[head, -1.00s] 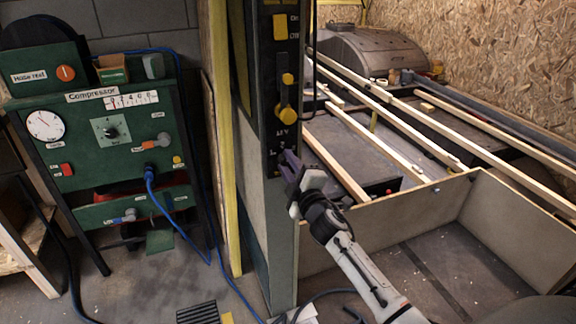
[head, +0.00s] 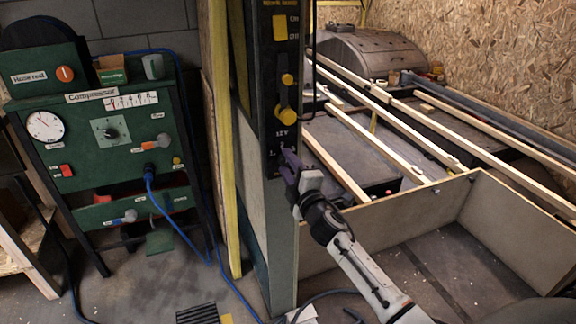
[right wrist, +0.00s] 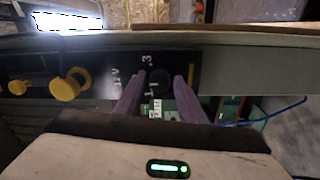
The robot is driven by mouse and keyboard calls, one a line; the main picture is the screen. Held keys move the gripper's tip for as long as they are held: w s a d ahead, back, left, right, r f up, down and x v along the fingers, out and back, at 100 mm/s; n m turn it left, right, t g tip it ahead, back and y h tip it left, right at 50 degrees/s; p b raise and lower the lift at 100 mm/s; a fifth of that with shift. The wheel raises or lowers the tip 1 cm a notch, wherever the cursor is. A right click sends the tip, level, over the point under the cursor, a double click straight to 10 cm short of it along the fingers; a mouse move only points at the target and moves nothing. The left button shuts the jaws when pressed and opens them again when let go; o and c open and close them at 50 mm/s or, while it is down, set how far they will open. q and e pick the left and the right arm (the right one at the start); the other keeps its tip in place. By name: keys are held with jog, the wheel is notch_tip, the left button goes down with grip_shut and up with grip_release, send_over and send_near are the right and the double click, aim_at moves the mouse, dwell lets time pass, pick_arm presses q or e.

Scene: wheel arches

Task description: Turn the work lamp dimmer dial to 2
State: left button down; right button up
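The work lamp dimmer dial is a round black knob (right wrist: 159,84) on a black panel in the right wrist view. White marks stand around it; a 3 and a 1 can be read. My right gripper (right wrist: 159,84) is open, with one purple finger on each side of the dial and a small gap visible on both sides. In the head view the right gripper (head: 289,158) is at the lower part of the dark panel on the post, and the dial cannot be made out behind it. My left gripper is not in view.
The same panel (head: 281,60) carries a yellow switch (head: 280,27) and a yellow knob (head: 286,114) above the gripper. A green compressor stand (head: 105,165) with its own dial is at left. A wooden-walled box (head: 385,220) and long timber strips are at right.

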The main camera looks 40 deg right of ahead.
jog(key=shift+o, duration=0.7)
jog(key=shift+s+a, duration=0.1)
jog(key=shift+s, duration=0.15)
jog(key=v, duration=0.9)
jog(key=shift+s, duration=0.4)
jog(key=shift+a, duration=0.1)
jog(key=s+a+f+m+g+y, duration=0.25)
jog(key=s+a+f, duration=0.3)
jog(key=f, duration=0.35)
jog(key=s+a+f+m+g+y, duration=0.15)
jog(key=s+a+f+m, duration=0.35)
jog(key=f, duration=0.5)
jog(key=s+a+f+m+g+y, duration=0.1)
jog(key=s+a+f+m+g, duration=0.1)
jog(key=s+a+f, duration=0.2)
jog(key=s+a+f+m+g+y, duration=0.1)
jog(key=s+a+f, duration=0.4)
jog(key=s, duration=0.6)
jog(key=shift+a+m+g+y, duration=0.45)
jog(key=shift+a+g, duration=0.25)
jog(key=shift+g, duration=0.3)
